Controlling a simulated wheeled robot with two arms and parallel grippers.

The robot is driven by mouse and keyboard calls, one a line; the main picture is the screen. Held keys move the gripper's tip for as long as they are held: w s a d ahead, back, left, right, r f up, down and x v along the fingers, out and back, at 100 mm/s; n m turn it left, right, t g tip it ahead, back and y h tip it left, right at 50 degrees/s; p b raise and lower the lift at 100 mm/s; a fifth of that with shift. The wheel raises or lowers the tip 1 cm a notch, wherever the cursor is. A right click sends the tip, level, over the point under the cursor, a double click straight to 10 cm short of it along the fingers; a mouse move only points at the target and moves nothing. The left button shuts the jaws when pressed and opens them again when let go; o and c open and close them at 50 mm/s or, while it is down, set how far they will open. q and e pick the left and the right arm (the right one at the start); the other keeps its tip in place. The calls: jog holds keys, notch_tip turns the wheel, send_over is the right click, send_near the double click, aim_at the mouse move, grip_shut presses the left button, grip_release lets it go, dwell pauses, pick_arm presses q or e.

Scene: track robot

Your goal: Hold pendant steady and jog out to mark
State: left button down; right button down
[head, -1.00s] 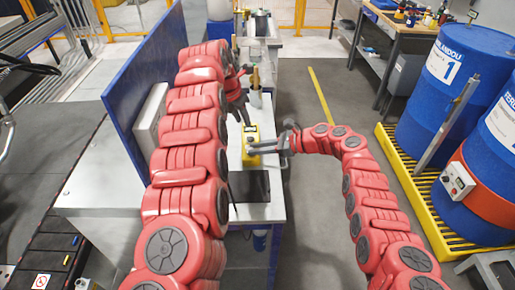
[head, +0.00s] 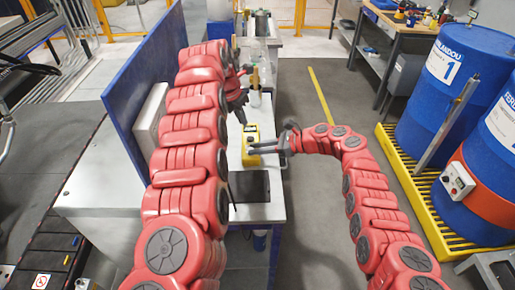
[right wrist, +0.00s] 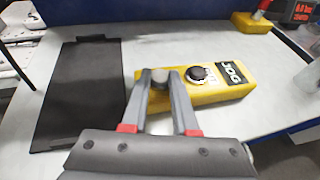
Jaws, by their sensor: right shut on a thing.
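The yellow pendant (head: 252,132) lies on the light bench top in the head view. In the right wrist view the pendant (right wrist: 215,92) shows a "JOG" label, a round black knob and a grey upright post (right wrist: 160,77). My right gripper (head: 254,147) reaches in from the right over the pendant's near end. In the wrist view its fingers (right wrist: 161,85) are closed around the grey post. My left gripper (head: 240,104) is dark, just beyond the pendant's far end, partly hidden by my left arm; its finger gap is unclear. No mark can be made out.
A flat black pad (head: 249,186) lies on the near bench top, also in the wrist view (right wrist: 78,92). A blue panel (head: 150,75) stands left. Blue drums (head: 440,95) stand right on a yellow pallet (head: 415,205). A red display (right wrist: 300,12) sits at the wrist view's top right.

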aim_at(252, 140)
dwell(0.9)
pick_arm(q)
jog(key=d+m+t+y, duration=0.1)
jog(key=m+t, duration=0.1)
jog(key=m, duration=0.3)
jog(key=w+d+r+m+t+y, duration=0.1)
jog(key=m+t+y, duration=0.1)
jog(key=m, duration=0.4)
jog(key=w+d+r+m+t+y, duration=0.1)
jog(key=m, duration=0.5)
jog(key=shift+t, duration=0.4)
jog(key=shift+f, duration=0.2)
jog(key=shift+w+f, duration=0.1)
jog(key=shift+f, duration=4.2)
jog(key=shift+f, duration=0.1)
